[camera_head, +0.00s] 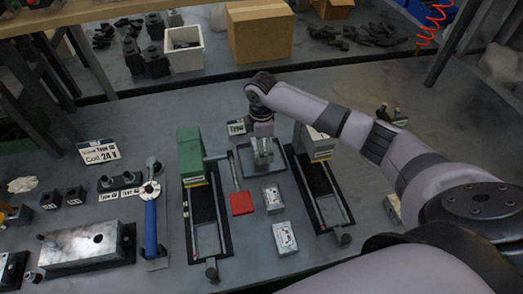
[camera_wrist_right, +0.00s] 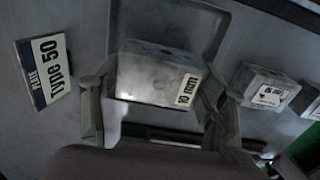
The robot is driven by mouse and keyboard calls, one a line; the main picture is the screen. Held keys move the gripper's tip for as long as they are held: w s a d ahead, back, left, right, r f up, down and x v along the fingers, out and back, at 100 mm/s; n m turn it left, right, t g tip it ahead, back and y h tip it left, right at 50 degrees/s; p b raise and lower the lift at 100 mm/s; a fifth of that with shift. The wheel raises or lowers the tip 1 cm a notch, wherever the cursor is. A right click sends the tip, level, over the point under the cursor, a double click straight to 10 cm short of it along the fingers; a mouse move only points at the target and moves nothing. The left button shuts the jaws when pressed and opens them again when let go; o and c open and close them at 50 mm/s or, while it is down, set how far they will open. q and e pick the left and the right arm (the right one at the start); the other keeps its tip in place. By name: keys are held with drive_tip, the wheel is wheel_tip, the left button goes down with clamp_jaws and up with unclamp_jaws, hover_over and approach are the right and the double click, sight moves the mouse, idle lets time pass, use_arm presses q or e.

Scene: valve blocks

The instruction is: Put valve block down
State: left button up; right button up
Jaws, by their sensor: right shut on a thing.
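My right gripper (camera_head: 262,158) points down over a dark square tray (camera_head: 290,172) in the middle of the bench. It is shut on a silver valve block, which the fingers mostly hide in the head view. In the right wrist view, the valve block (camera_wrist_right: 152,78) sits between the two fingers of the right gripper (camera_wrist_right: 155,98), with a white label on its right side. The tray (camera_wrist_right: 208,15) shows behind it. I cannot tell whether the block touches the tray. My left gripper is not in view.
Two more labelled blocks (camera_head: 271,197) (camera_head: 284,238) stand in front of the tray. A "Type 50" sign (camera_wrist_right: 42,70) lies beside the tray.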

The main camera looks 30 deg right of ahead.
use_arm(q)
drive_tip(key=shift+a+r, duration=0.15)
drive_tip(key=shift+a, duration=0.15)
use_arm(e)
drive_tip(key=shift+f, duration=1.4)
drive_tip(key=shift+f, duration=0.15)
drive_tip(key=o, duration=1.7)
drive_tip(key=shift+c, duration=0.2)
wheel_tip(320, 180, up, 12)
drive_tip(key=shift+r+b, duration=0.15)
drive_tip(key=shift+b, duration=0.35)
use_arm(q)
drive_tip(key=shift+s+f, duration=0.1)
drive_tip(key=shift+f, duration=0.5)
